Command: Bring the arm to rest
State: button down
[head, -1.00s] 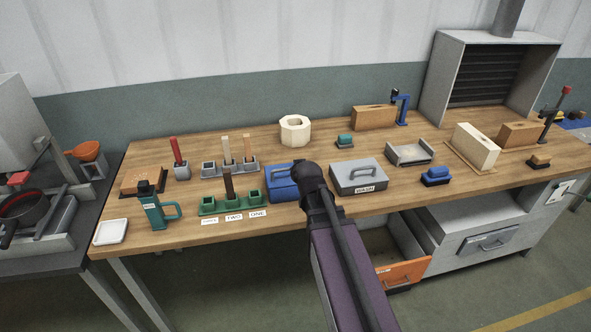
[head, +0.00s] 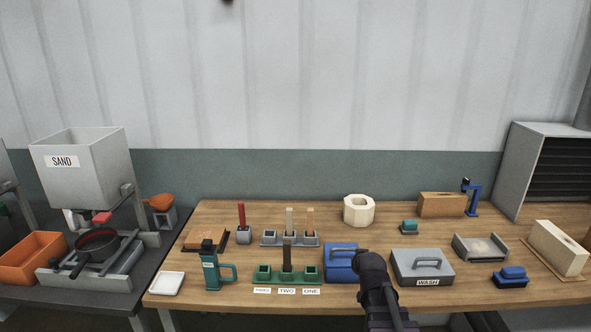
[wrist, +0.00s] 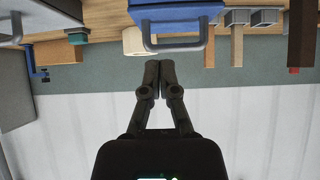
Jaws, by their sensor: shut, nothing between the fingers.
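My gripper (wrist: 159,68) shows in the wrist view with its two dark fingers together, shut and empty. That view is upside down, with the wall below and the bench things along the top. In the head view my dark arm end (head: 374,272) rises at the bottom, right of centre, in front of the bench. It overlaps the right edge of the blue lidded box (head: 341,258).
The wooden bench (head: 390,240) holds a grey WASH box (head: 423,268) right of my arm, a green socket block (head: 287,277), a teal flask (head: 211,267) and a cream octagonal ring (head: 358,210). The sand hopper (head: 85,165) stands at left. Space above the bench is clear.

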jog(key=s+a+f+g, duration=0.2)
jog(key=s+g, duration=0.1)
jog(key=s, duration=0.3)
jog(key=s+a+f+g, duration=0.2)
jog(key=s+g, duration=0.1)
jog(key=s, duration=0.3)
jog(key=s+a+f+n+g, duration=0.1)
jog(key=s+a+f+g, duration=0.1)
jog(key=s, duration=0.4)
jog(key=shift+s+a+f+g+y, duration=0.3)
jog(key=shift+s+f+g+y, duration=0.15)
jog(key=shift+g, duration=0.65)
jog(key=shift+w, duration=0.1)
